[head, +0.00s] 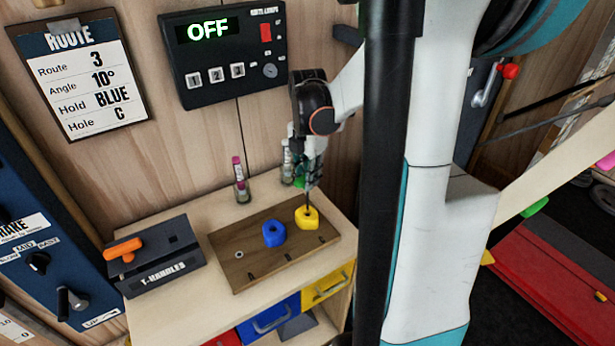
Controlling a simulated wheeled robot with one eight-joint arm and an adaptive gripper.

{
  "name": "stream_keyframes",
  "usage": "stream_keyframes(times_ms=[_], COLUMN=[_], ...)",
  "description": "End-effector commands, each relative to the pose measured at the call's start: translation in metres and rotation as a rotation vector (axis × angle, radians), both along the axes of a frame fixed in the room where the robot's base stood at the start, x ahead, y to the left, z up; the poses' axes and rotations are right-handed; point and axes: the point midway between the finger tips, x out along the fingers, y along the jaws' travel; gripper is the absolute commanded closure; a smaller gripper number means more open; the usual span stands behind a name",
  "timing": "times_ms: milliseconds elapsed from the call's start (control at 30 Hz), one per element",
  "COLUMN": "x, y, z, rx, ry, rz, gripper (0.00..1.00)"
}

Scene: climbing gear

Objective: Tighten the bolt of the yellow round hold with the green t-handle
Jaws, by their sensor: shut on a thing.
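The yellow round hold (307,220) sits on the right part of a brown wooden board (240,275) on the bench. My gripper (311,172) is above it, pointing down and shut on the green t-handle. The thin dark shaft of the t-handle (308,199) runs down from the jaws to the middle of the yellow hold. Its tip is hidden there, so I cannot tell how deep it sits in the bolt. The grip of the t-handle is mostly hidden by the fingers, with some green beside them. The bolt itself cannot be made out.
A blue hold (274,234) sits left of the yellow one. A dark T-HANDLES block (160,268) with an orange t-handle (123,249) stands at left. Small bottles (241,185) stand behind the board. A control box (225,60) reading OFF and a route card (85,80) hang on the wall.

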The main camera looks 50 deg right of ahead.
Motion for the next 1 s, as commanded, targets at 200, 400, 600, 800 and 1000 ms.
stream_keyframes(times_ms=[200, 400, 600, 800, 1000], x=[0.0001, 0.0001, -0.0001, -0.0002, -0.0003], y=[-0.0001, -0.0001, -0.0002, -0.0004, -0.0004], z=[0.0002, 0.0002, 0.0002, 0.0002, 0.0003], rx=[0.0, 0.0, 0.0, 0.0, 0.0], ry=[0.0, 0.0, 0.0, 0.0, 0.0], rz=[0.0, 0.114, 0.373, 0.626, 0.778], gripper=[1.0, 1.0, 1.0, 1.0, 1.0])
